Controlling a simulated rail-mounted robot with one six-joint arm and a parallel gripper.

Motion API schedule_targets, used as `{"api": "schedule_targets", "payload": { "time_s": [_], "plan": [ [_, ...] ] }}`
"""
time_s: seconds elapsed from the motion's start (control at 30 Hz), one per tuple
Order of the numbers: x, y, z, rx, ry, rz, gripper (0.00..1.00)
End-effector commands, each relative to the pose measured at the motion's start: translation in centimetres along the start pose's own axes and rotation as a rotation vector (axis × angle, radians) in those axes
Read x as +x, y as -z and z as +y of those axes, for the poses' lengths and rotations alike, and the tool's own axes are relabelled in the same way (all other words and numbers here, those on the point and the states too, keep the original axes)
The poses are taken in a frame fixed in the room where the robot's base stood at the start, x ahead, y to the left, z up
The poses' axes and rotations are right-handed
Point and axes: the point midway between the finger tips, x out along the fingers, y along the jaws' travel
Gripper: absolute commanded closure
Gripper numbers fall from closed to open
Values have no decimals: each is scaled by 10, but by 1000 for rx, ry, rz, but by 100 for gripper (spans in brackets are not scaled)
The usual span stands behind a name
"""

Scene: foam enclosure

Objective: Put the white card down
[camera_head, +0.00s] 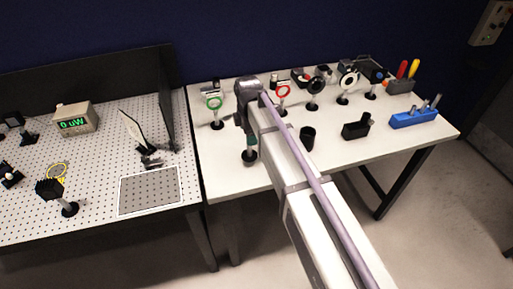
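A pale, tilted sheet (134,129) that looks like the white card stands on the perforated board at the left, near the black panel. A dark clamp-like piece is at its foot; I cannot tell whether the sheet rests in it. My gripper (249,145) points down over the left part of the white table, well to the right of the sheet. A round black base (250,158) shows right below it. The fingertips are small and dark, so I cannot tell whether they are open or hold anything.
The perforated board (100,195) carries a power meter (75,119) reading 0 uW, a framed grey plate (150,190) and dark mounts. The white table (240,182) holds ringed mounts, a black cup (307,138), a black box (356,130) and a blue rack (414,119). A black panel (167,95) edges the board.

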Motion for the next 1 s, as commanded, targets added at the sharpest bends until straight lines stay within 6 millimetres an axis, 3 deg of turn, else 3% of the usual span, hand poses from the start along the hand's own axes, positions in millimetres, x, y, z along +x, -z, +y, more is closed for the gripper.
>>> {"api": "schedule_targets", "payload": {
  "time_s": [0.13, 0.33, 0.43, 0.47, 0.7, 0.73, 1.0],
  "plan": [
    [7, 0, 0, 0, 0, 0, 75],
    [45, 0, 0, 0, 0, 0, 75],
    [41, 0, 0, 0, 0, 0, 75],
    [40, 0, 0, 0, 0, 0, 82],
    [44, 0, 0, 0, 0, 0, 82],
    [43, 0, 0, 0, 0, 0, 24],
    [42, 0, 0, 0, 0, 0, 0]
  ]
}}
